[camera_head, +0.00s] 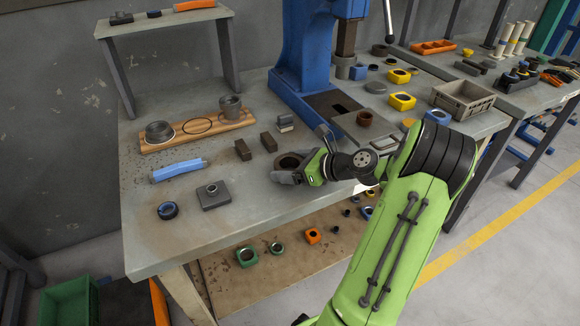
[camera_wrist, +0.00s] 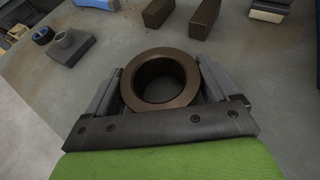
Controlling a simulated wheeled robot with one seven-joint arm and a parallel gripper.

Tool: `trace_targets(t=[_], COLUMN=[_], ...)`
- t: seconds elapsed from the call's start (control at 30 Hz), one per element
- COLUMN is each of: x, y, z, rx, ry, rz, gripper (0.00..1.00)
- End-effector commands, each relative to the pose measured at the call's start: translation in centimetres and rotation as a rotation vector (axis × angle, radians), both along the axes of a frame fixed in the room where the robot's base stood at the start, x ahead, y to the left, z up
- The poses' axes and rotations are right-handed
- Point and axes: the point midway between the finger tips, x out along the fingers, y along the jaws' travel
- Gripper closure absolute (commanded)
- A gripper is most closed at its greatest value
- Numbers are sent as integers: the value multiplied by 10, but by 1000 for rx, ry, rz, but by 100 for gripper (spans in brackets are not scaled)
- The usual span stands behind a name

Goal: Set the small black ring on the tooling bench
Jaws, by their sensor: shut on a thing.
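My gripper (camera_head: 291,170) is low over the front part of the near bench (camera_head: 225,228). In the wrist view my gripper (camera_wrist: 160,80) is shut on a thick dark brown-black ring (camera_wrist: 125,92), with one finger against each side. The ring's hole faces up toward the camera. The ring (camera_head: 280,163) also shows in the head view, partly hidden by the jaws. I cannot tell whether it touches the bench top or hangs just above it. Which bench is the tooling bench is not marked.
A blue press (camera_head: 298,55) stands behind. Dark blocks (camera_head: 243,150), a grey plate with a collar (camera_head: 215,195), a blue-black ring (camera_head: 167,210) and a wooden board (camera_head: 190,140) lie to the left. A grey crate (camera_head: 461,100) is at right.

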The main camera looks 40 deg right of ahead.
Motion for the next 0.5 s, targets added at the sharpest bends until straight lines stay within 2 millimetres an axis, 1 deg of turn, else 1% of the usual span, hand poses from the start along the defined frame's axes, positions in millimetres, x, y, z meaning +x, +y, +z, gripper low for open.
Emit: trace_targets(t=[0.03, 0.1, 0.33, 0.43, 0.5], x=[0, 0, 0, -12, -27], y=[0, 0, 0, -5, -10], z=[0, 0, 2, 9, 17], rx=[1, 1, -1, 1, 2], ry=[0, 0, 0, 0, 2], rz=[0, 0, -1, -6, -8], gripper=[9, 0, 0, 0, 0])
